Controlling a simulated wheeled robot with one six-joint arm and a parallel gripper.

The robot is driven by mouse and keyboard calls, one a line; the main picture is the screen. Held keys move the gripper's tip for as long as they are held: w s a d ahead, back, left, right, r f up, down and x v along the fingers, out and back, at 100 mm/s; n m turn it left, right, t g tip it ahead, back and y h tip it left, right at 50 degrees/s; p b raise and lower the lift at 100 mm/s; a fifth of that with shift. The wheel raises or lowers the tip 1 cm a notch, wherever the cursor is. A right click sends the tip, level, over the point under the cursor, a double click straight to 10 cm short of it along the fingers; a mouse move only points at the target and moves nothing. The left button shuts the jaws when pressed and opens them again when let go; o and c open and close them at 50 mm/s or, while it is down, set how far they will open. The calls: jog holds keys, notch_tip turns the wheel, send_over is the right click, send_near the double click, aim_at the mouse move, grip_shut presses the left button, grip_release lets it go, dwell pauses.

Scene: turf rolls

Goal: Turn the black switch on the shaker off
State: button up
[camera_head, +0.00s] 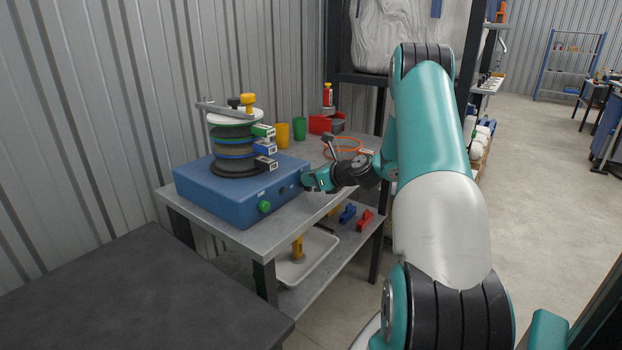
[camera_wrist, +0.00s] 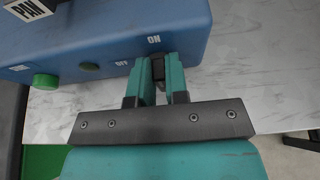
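The shaker is a blue box (camera_head: 215,196) on the grey bench, with a stack of sieves on top. In the wrist view its blue face (camera_wrist: 110,30) carries the white labels ON and OFF. The black switch (camera_wrist: 158,67) is directly below ON, with OFF to its left. My gripper (camera_wrist: 159,72) has one finger on each side of the switch and appears closed on it, hiding part of it. In the head view my gripper (camera_head: 307,181) is at the box's right end, and the switch cannot be made out there.
A green button (camera_head: 264,206) is on the shaker's front. Yellow (camera_head: 282,135) and green (camera_head: 299,129) cups and a red bin (camera_head: 319,124) stand behind. A lower shelf holds a white tray (camera_head: 305,258). A dark table (camera_head: 140,295) is in front.

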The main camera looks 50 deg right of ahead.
grip_shut()
jog(key=shift+a+n+h, duration=0.2)
jog(key=shift+n+h, duration=0.3)
jog(key=shift+n, duration=0.3)
jog(key=shift+a+f+n+h+b, duration=0.15)
jog(key=shift+n+h+b, duration=0.3)
jog(key=shift+n+b, duration=0.15)
jog(key=shift+a+f+n+h+b, duration=0.15)
jog(key=shift+n+h+b, duration=0.3)
jog(key=shift+n+b, duration=0.15)
jog(key=n+b, duration=0.1)
jog(key=n+t+h+b, duration=0.1)
jog(key=b, duration=0.2)
jog(key=shift+a+f+n+h, duration=0.3)
jog(key=shift+n, duration=0.1)
jog(key=shift+a+n+t+h+b, duration=0.1)
jog(key=shift+n+t+h+b, duration=0.25)
jog(key=shift+n+b, duration=0.6)
jog(key=shift+r+b, duration=0.1)
jog(key=shift+b, duration=0.3)
jog(key=o, duration=0.7)
grip_release()
jog(key=shift+o, duration=0.2)
